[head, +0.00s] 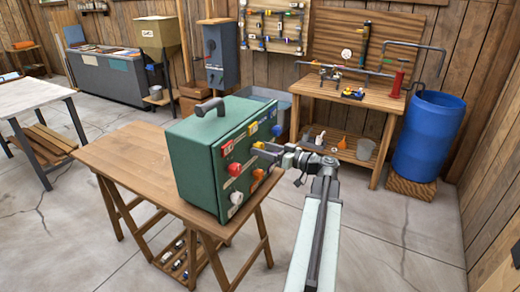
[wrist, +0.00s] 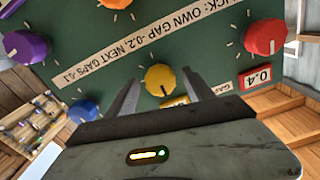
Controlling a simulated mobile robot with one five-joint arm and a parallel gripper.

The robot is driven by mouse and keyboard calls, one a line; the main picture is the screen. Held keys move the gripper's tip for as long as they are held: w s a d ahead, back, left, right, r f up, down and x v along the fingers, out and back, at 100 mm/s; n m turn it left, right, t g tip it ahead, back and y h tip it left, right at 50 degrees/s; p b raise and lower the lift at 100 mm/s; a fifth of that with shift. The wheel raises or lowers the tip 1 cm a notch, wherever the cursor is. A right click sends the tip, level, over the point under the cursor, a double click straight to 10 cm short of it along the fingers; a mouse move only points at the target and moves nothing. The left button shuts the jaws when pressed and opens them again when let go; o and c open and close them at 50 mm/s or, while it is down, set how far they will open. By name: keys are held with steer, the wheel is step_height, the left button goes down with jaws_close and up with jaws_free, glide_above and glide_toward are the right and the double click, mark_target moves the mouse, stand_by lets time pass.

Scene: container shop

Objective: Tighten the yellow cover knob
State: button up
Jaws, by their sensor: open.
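A green box (head: 195,160) with a carry handle stands on a wooden table, its knob panel facing my arm. In the head view the yellow knob (head: 258,145) shows only as a small patch beside my gripper (head: 266,152). My gripper is open, one finger on each side of the knob in the wrist view (wrist: 160,77). A gap shows on both sides. I cannot tell how deep the fingertips reach around it.
A red knob (wrist: 264,37), a blue knob (wrist: 83,111), a purple knob (wrist: 27,47) and an orange knob (wrist: 110,3) surround it. The table (head: 125,165) has bare top left of the box. A workbench (head: 345,100) and blue barrel (head: 430,135) stand behind.

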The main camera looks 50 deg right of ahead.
steer(key=shift+w+a, duration=0.15)
steer(key=shift+w, duration=0.3)
jaws_close()
steer(key=shift+m, duration=0.3)
steer(key=m, duration=0.3)
steer(key=shift+m, duration=2.5)
